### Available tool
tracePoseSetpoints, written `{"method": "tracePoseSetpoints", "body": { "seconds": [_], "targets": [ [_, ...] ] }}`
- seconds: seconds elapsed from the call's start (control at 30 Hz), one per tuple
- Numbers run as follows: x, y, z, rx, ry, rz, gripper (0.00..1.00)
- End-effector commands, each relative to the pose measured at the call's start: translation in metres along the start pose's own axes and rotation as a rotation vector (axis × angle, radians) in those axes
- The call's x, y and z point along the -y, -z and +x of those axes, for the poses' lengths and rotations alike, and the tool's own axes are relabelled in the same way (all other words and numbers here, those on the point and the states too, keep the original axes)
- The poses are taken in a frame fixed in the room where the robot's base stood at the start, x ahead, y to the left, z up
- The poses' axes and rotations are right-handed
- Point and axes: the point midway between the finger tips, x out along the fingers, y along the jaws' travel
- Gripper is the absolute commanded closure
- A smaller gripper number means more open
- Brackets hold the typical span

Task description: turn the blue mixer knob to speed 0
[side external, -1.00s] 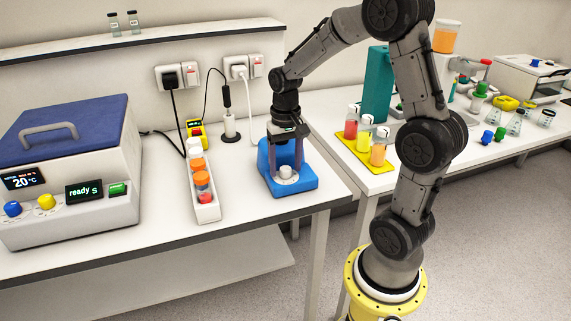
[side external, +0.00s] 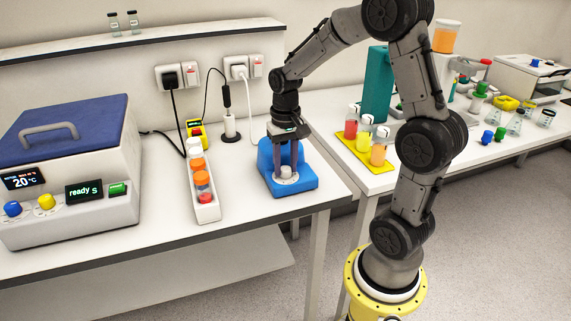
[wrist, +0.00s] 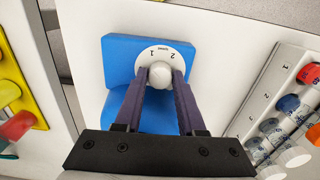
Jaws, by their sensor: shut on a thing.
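The blue mixer (side external: 308,179) stands on the left bench near its right end. It also shows in the wrist view (wrist: 118,55). Its white round knob (wrist: 162,73) sits on a white dial with the marks 1 and 2 visible; the rest of the dial is hidden. The knob shows in the side view too (side external: 286,170). My gripper (side external: 286,172) points down over the mixer and is shut on the knob, with one finger on each side in the wrist view (wrist: 160,76). I cannot read which speed the knob points to.
A white rack (side external: 207,212) of capped sample bottles stands just left of the mixer. A yellow tray (side external: 350,155) with several bottles is on the right bench. A white machine with a blue lid (side external: 70,120) stands at far left. Bare bench lies between mixer and rack.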

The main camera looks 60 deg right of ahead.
Motion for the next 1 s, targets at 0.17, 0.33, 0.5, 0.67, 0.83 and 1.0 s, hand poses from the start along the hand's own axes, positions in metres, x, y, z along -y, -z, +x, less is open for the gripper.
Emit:
{"method": "tracePoseSetpoints", "body": {
  "seconds": [0.17, 0.33, 0.5, 0.67, 0.83, 1.0],
  "targets": [
    [0.0002, 0.0003, -0.0008, -0.002, 0.001, -0.072, 1.0],
    [0.0002, 0.0004, -0.0008, -0.002, 0.001, -0.194, 1.0],
    [0.0002, 0.0006, -0.0009, -0.003, 0.001, -0.34, 1.0],
    [0.0003, 0.0008, -0.0011, -0.003, 0.001, -0.474, 1.0],
    [0.0002, 0.0006, -0.001, -0.003, 0.0, -0.595, 1.0],
    [0.0002, 0.0006, -0.0011, -0.003, 0.0, -0.685, 1.0]
  ]
}}
